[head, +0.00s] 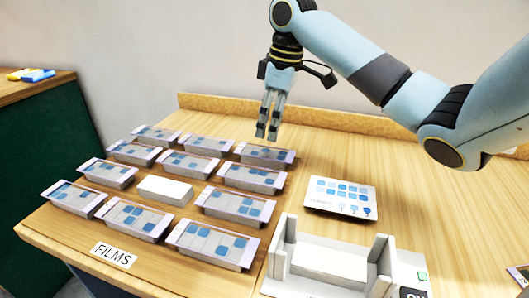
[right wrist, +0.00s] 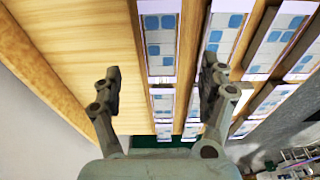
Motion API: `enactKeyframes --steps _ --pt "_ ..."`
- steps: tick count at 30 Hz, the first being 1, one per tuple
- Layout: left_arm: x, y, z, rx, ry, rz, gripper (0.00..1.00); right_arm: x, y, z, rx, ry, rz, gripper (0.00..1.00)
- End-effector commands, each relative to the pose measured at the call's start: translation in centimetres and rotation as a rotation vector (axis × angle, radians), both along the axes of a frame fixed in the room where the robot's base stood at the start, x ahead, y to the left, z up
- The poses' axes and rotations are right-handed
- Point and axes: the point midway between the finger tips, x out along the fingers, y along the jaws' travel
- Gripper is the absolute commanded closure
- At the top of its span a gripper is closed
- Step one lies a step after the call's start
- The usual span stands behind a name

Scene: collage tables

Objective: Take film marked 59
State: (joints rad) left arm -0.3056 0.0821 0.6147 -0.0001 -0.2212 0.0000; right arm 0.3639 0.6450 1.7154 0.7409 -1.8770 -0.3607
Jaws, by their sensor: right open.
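Several films with blue squares lie on white blocks in rows on the wooden table. No number 59 is readable on any of them, so I cannot tell which is film 59. My right gripper (head: 268,132) is open and empty, pointing down above the back-right film (head: 265,154). In the right wrist view its fingers (right wrist: 160,70) are spread, with a film strip (right wrist: 160,40) showing between and beyond them. Other films are the front-right one (head: 213,242) and the front-middle one (head: 133,217). My left gripper is not in view.
A bare white block (head: 165,190) stands among the films. A card with blue squares (head: 340,196) lies to the right. A white holder with upright walls (head: 328,262) stands at the front, beside a green button (head: 422,275). A FILMS label (head: 114,255) marks the front edge.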

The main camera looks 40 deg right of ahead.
Motion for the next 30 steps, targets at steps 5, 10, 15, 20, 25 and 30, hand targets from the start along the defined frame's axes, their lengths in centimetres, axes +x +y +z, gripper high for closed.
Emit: enactKeyframes --steps 5,10,15,20,25,30 --pt "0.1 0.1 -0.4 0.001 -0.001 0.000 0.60 0.3 0.2 -1.6 0.001 0.001 -0.001 0.23" --pt "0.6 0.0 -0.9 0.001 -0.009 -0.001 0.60 1.0 0.9 -3.9 0.003 0.002 -0.002 0.23" --pt "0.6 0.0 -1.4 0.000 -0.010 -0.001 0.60 1.3 1.0 -6.0 0.000 0.001 -0.001 0.23" --pt "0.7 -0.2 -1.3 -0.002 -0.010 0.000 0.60 1.4 0.9 -6.0 -0.001 0.000 0.000 0.23" --pt "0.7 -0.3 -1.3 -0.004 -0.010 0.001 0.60 1.4 0.9 -6.0 -0.001 0.000 0.000 0.39" --pt "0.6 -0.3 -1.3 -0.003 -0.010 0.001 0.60 1.4 0.9 -6.0 -0.001 0.000 0.000 0.61"
